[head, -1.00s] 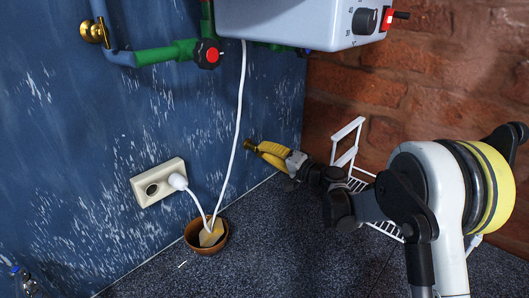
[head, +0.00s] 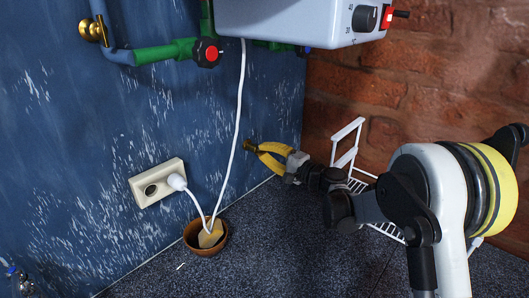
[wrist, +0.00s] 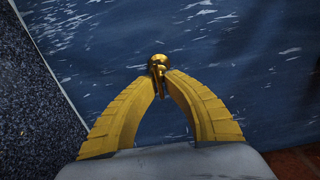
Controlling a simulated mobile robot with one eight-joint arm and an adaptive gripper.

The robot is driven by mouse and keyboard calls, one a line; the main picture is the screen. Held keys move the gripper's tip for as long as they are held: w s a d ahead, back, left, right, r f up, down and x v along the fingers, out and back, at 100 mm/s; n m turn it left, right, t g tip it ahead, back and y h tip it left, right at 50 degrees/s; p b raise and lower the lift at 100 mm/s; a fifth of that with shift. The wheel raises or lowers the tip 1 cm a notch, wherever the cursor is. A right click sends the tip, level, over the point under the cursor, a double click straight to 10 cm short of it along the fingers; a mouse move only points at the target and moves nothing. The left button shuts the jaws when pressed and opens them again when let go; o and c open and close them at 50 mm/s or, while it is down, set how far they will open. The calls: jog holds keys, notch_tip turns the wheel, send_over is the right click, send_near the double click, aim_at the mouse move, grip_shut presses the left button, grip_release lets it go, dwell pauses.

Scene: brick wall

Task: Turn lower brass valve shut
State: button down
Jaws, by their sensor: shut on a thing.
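The lower brass valve (head: 249,145) is a small brass piece low on the blue wall, at the tips of my gripper. In the wrist view the valve (wrist: 158,62) shows a round brass knob with a short lever pointing down between the fingertips. My gripper (head: 257,148) has two yellow ribbed fingers, bowed apart in the middle, with their tips closed on the lever. The gripper also shows in the wrist view (wrist: 163,84). The fingertips hide part of the lever.
Another brass valve (head: 94,30) sits on the pipe at upper left, near a red-and-black knob (head: 207,53). A white heater box (head: 290,20) hangs above. A white cable runs into a brown pot (head: 193,240) near a wall socket (head: 150,189). A white rack (head: 345,140) stands behind my arm.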

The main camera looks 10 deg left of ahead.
jog(key=c, duration=1.5)
grip_release()
jog(key=v, duration=1.2)
